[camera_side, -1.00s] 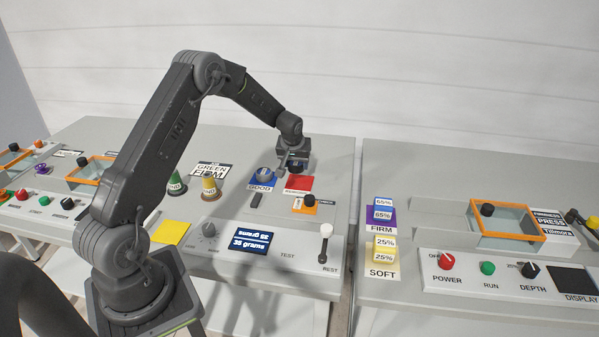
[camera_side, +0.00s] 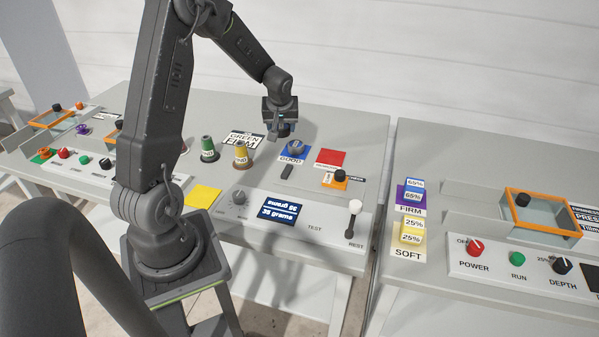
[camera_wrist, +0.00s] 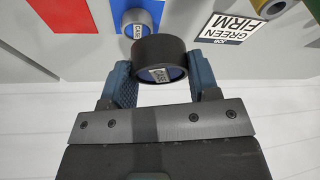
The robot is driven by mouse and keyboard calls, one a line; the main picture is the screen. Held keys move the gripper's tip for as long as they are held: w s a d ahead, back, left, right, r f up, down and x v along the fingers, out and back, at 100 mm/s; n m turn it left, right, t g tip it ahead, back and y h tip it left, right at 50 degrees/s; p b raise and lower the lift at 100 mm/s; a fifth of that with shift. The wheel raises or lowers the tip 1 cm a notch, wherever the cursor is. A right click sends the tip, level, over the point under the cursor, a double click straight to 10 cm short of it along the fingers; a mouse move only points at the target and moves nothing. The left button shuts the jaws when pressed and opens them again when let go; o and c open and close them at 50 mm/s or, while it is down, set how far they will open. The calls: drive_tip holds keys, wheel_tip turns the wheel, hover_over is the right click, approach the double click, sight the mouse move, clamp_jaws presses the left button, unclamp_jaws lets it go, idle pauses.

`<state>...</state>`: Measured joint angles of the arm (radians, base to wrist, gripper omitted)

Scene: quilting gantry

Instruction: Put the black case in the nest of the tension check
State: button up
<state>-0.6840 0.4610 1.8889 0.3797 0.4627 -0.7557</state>
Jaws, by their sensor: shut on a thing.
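The black case (camera_wrist: 160,50) is a short round black drum with a blue face and a small label. In the wrist view it sits between the two blue-grey fingers of my gripper (camera_wrist: 160,76), which is shut on it. In the side view my gripper (camera_side: 279,132) is raised above the bench, behind and left of the blue GOOD pad; the case there is small and dark. The tension check has a "35 grams" display (camera_side: 280,209), a knob (camera_side: 239,198) and a white-topped TEST/REST lever (camera_side: 354,212). I cannot clearly make out its nest.
A grey case (camera_side: 297,147) sits on the blue pad (camera_side: 285,157), beside a red pad (camera_side: 331,157). Green (camera_side: 208,148) and yellow (camera_side: 241,156) cones stand left, near a GREEN FIRM card (camera_side: 237,138). An orange block (camera_side: 333,183) with a black knob lies right. A yellow pad (camera_side: 203,196) is clear.

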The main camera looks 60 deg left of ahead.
drive_tip(key=s+d+n+g, duration=0.2)
drive_tip(key=s+n, duration=0.3)
drive_tip(key=s, duration=0.2)
hover_over(301, 175)
drive_tip(key=d, duration=0.1)
wheel_tip(301, 175, down, 7)
drive_tip(key=shift+s+r, duration=0.1)
drive_tip(key=shift+r, duration=0.1)
drive_tip(key=shift+f, duration=2)
drive_tip(key=shift+f, duration=0.15)
drive_tip(key=o, duration=0.6)
drive_tip(key=shift+o, duration=0.2)
